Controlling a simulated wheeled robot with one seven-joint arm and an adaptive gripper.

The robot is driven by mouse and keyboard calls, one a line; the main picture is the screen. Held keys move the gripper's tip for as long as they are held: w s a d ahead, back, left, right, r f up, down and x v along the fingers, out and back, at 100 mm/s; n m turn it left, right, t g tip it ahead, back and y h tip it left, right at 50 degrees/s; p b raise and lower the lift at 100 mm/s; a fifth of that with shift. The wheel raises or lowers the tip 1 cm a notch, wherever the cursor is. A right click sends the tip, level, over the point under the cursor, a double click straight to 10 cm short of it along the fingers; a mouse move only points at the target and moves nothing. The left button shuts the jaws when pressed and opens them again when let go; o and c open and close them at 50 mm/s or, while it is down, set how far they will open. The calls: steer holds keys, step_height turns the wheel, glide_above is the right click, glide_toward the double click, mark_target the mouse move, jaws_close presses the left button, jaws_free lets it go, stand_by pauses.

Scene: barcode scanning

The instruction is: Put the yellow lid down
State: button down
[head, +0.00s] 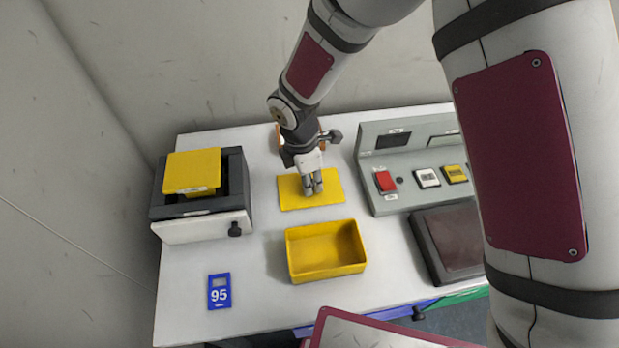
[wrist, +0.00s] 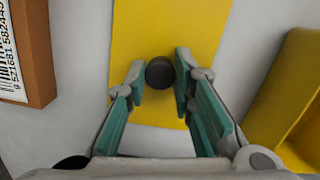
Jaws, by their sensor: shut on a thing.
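The yellow lid (head: 331,184) is a flat rectangle in the middle of the white table, behind the open yellow box (head: 326,270). In the wrist view the lid (wrist: 190,30) spreads under my fingers, with a dark round knob (wrist: 160,73) on it. My gripper (head: 313,189) points down over the lid and is shut on the knob; the fingertips (wrist: 160,76) stand at its two sides. The lid looks level and at or very near the table top. I cannot tell whether its underside touches the table.
A dark machine (head: 202,215) with a yellow block on top stands left. A control panel (head: 410,195) with buttons and a dark pad (head: 455,240) are right. A blue "95" tag (head: 219,291) lies front left. A brown barcode box (wrist: 36,50) stands behind my gripper.

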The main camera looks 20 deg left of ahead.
steer(key=c, duration=1.4)
jaws_free()
steer(key=shift+f, duration=0.15)
steer(key=shift+o, duration=0.2)
step_height(320, 180, up, 12)
steer(key=a, duration=0.1)
steer(key=shift+s, duration=0.4)
